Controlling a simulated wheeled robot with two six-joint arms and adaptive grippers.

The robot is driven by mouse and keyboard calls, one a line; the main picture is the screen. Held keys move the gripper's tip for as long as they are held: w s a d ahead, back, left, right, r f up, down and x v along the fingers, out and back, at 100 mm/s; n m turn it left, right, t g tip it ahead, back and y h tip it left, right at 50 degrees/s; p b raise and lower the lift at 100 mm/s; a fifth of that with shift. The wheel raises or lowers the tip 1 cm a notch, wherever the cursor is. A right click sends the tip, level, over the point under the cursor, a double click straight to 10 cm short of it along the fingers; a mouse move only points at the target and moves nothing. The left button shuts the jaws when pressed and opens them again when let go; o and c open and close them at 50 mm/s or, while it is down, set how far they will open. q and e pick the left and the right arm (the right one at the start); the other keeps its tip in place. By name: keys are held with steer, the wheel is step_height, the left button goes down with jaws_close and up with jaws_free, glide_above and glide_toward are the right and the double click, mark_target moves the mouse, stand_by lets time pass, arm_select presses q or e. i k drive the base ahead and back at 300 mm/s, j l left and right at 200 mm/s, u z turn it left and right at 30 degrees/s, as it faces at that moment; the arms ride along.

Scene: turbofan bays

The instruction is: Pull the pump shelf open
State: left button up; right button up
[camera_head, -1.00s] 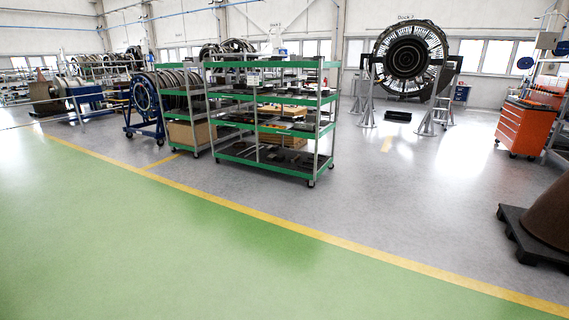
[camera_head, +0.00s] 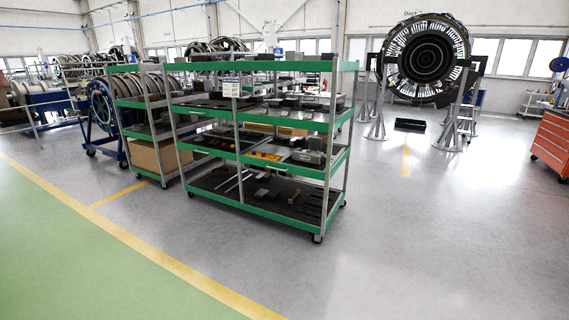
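A wheeled shelf cart (camera_head: 240,202) with green shelf edges and grey posts stands in the middle of the head view. Its several levels hold dark trays, grey boxes and loose parts. A small white label (camera_head: 231,88) hangs near its top. I cannot tell which level is the pump shelf, and none is visibly pulled out. A second green-edged cart (camera_head: 150,133) stands behind it to the left, with a cardboard box low down. Neither of my grippers is in view.
Grey floor (camera_head: 400,250) is open in front and to the right. A yellow line (camera_head: 135,240) borders green floor at left. A turbofan (camera_head: 428,60) on stands is at back right, an orange tool cabinet (camera_head: 553,143) at the right edge. A blue-framed engine part (camera_head: 103,108) stands left.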

mark_target(282, 148)
steer(key=i, duration=1.05)
steer(key=i+l+u, duration=0.1)
steer(key=i, duration=0.95)
steer(key=i+l, duration=0.1)
steer(key=i, duration=0.95)
